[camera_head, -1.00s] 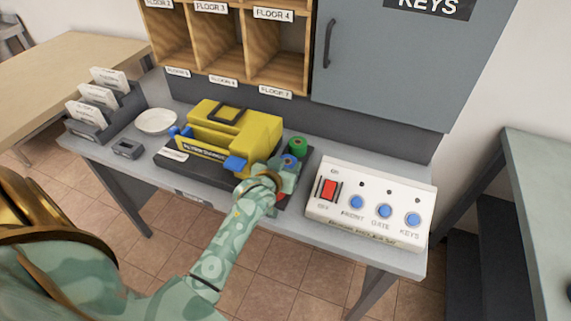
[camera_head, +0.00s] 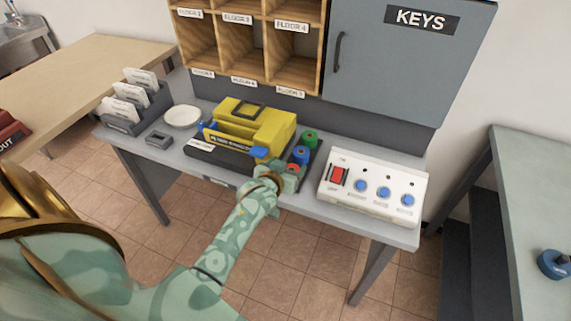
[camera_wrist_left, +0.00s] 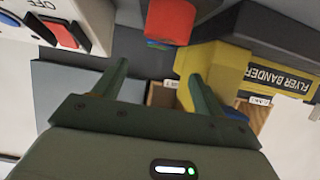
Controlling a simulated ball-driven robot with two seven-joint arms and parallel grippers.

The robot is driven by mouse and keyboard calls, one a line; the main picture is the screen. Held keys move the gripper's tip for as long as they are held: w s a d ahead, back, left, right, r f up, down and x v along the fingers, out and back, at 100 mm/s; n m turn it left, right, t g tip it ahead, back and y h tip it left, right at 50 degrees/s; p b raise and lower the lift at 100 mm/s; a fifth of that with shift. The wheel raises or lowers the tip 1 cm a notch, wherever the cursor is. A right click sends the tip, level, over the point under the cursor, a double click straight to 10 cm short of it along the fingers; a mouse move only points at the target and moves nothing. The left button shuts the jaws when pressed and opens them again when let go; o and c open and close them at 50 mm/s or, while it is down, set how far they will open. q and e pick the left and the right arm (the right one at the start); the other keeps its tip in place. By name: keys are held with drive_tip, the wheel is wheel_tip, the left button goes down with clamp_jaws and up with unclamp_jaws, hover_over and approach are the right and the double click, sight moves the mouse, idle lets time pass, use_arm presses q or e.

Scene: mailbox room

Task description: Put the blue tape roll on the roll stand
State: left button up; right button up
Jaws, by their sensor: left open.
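The blue tape roll (camera_head: 301,154) stands in a row between a green roll (camera_head: 310,138) and a red roll (camera_head: 293,169), right of the yellow bander. The rolls sit on a dark base, seemingly the roll stand (camera_head: 314,158); my gripper and the rolls hide much of it. My left gripper (camera_head: 288,180) is at the near end of the row, by the red roll. In the left wrist view its fingers (camera_wrist_left: 157,82) are apart with nothing between them. The red roll (camera_wrist_left: 170,20) shows beyond them, with a blue edge below it. My right gripper is out of view.
The yellow bander (camera_head: 257,122) stands left of the rolls and a white button panel (camera_head: 371,205) right of them. A white dish (camera_head: 183,116) and card holder (camera_head: 136,112) are farther left. A blue round object (camera_head: 554,264) lies on the right table.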

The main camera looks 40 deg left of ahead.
use_arm(q)
drive_tip(key=s+d+r+m+t+h, duration=0.25)
drive_tip(key=s+d+r, duration=0.2)
drive_tip(key=d, duration=0.35)
drive_tip(key=s+d+f+m+g, duration=0.1)
drive_tip(key=s+f+g, duration=0.2)
drive_tip(key=s+f, duration=0.5)
drive_tip(key=s+d+f+m+g+h, duration=0.15)
drive_tip(key=s+f, duration=0.35)
drive_tip(key=f, duration=0.6)
drive_tip(key=s+d+f+g, duration=0.1)
drive_tip(key=s+f+g, duration=0.4)
drive_tip(key=f, duration=0.5)
drive_tip(key=s+a+f+g, duration=0.1)
drive_tip(key=s+f+g, duration=0.1)
drive_tip(key=s, duration=0.8)
drive_tip(key=s+f+m+g, duration=0.1)
drive_tip(key=s+f, duration=0.4)
drive_tip(key=s, duration=0.5)
drive_tip(key=s+a+f+g+y, duration=0.1)
drive_tip(key=s+f, duration=0.3)
drive_tip(key=s, duration=0.7)
drive_tip(key=shift+a+f+g, duration=0.2)
drive_tip(key=shift+a+g, duration=0.1)
drive_tip(key=shift+g, duration=0.6)
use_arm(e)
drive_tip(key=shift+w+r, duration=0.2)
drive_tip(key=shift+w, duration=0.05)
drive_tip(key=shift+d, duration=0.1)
